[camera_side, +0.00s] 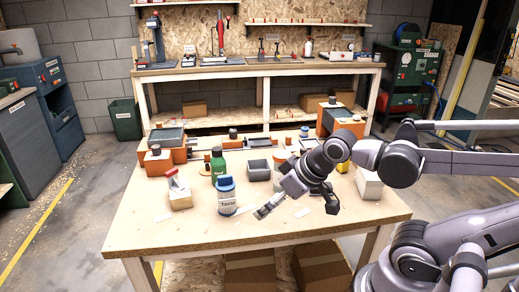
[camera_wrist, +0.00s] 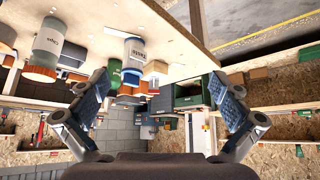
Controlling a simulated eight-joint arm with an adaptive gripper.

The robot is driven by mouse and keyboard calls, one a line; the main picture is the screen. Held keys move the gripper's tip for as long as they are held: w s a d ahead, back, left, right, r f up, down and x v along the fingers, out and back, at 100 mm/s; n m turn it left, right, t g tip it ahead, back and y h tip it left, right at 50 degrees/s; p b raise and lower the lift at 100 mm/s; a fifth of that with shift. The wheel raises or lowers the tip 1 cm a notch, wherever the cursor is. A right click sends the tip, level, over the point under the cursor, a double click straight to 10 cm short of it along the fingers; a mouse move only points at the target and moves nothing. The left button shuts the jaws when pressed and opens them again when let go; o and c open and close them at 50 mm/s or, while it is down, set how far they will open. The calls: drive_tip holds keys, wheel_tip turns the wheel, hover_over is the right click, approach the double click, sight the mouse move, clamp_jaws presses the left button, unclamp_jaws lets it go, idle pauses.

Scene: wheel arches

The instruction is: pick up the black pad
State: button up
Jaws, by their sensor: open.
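No black pad can be told for certain. A dark, flat-topped rectangular piece (camera_side: 167,137) sits at the table's back left, beside orange blocks; I cannot tell if it is the pad. My gripper (camera_side: 298,208) is over the front right of the wooden table (camera_side: 160,238), its two fingers spread wide with nothing between them. In the wrist view my gripper (camera_wrist: 157,80) shows blue-faced fingers at left and right, also apart and empty. The wrist picture looks tilted, with the table top along its upper edge.
A white container with a blue lid (camera_side: 227,200) stands left of my gripper. A green bottle (camera_side: 218,164), a grey open bin (camera_side: 259,170) and a red-topped block (camera_side: 179,193) stand nearby. Orange machinery (camera_side: 342,118) is at the back right.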

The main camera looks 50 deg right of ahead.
drive_tip(key=w+d+f+m+g+h, duration=0.1)
drive_tip(key=w+d+m, duration=0.15)
drive_tip(key=d, duration=0.55)
drive_tip(key=w+d+f+m+g+h, duration=0.15)
drive_tip(key=d+m, duration=0.25)
drive_tip(key=d, duration=0.4)
drive_tip(key=s+d+f+m, duration=0.1)
drive_tip(key=d+f, duration=0.2)
drive_tip(key=d, duration=0.2)
drive_tip(key=s+d+f+m+g, duration=0.1)
drive_tip(key=d+f+m, duration=0.1)
drive_tip(key=d, duration=0.4)
drive_tip(key=s+d+f+m+g+h, duration=0.1)
drive_tip(key=d+f, duration=0.2)
drive_tip(key=d, duration=0.2)
drive_tip(key=shift+s+d+f, duration=0.3)
drive_tip(key=shift+s+f, duration=0.05)
drive_tip(key=shift+s+x, duration=0.1)
drive_tip(key=shift+x, duration=1.4)
drive_tip(key=shift+s+x, duration=0.15)
drive_tip(key=shift+x, duration=1.4)
drive_tip(key=shift+a, duration=0.1)
drive_tip(key=c, duration=1.1)
